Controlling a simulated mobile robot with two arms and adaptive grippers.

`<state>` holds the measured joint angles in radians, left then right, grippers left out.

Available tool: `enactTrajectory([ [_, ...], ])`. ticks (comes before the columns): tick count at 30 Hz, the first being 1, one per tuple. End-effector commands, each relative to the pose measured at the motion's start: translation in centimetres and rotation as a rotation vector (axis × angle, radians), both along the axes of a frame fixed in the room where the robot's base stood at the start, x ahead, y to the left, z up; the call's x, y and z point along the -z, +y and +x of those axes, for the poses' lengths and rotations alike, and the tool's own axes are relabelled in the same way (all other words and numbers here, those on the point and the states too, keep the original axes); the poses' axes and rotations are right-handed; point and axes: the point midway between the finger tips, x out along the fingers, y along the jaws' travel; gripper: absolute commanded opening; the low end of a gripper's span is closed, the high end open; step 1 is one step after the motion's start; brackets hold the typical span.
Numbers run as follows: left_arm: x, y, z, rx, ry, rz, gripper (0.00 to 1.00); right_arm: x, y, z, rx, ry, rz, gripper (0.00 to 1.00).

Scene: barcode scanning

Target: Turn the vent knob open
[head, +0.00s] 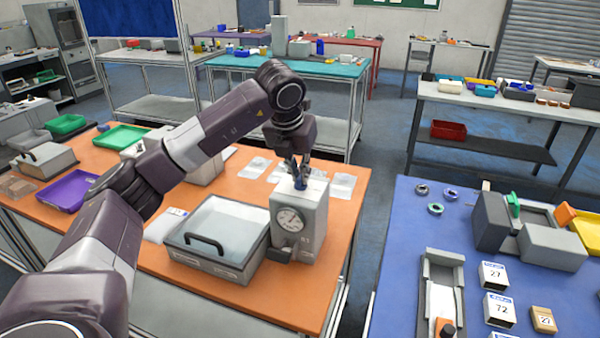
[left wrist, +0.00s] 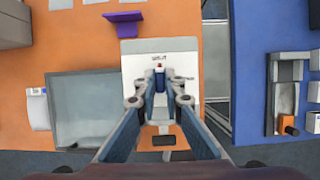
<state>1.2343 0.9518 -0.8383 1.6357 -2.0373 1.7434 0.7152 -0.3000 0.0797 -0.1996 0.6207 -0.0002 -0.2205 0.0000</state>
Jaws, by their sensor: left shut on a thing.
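A grey box with a round white dial gauge (head: 290,219) on its front stands on the orange table; its pale top also shows in the left wrist view (left wrist: 135,70). My left gripper (head: 299,172) points straight down onto the box's top. In the left wrist view its fingers (left wrist: 160,92) are closed around a small blue knob (left wrist: 160,77), with a red dot just beyond it. The fingers largely cover the knob in the head view, and I cannot tell its turned position. The needle's exact reading is too small to tell. My right gripper is not in view.
A grey case with a black handle (head: 217,234) stands close to the box's left. Flat clear packets (head: 341,185) lie behind it. A purple tray (head: 68,190) and a green tray (head: 122,137) are further left. A blue table (head: 395,270) stands right, across a gap.

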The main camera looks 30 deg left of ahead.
Motion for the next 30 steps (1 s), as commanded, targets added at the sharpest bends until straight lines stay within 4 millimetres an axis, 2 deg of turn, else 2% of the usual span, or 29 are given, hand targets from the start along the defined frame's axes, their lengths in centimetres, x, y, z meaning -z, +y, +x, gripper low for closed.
enactTrajectory([
  [11,0.0,0.1,0.0,0.098,-0.002,-0.001,0.00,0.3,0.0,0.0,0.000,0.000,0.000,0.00],
  [20,-0.1,0.3,0.0,0.342,-0.002,-0.001,0.00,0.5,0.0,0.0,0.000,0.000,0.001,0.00],
  [30,-0.3,0.5,0.1,0.664,-0.004,-0.003,0.00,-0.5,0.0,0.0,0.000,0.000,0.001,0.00],
])
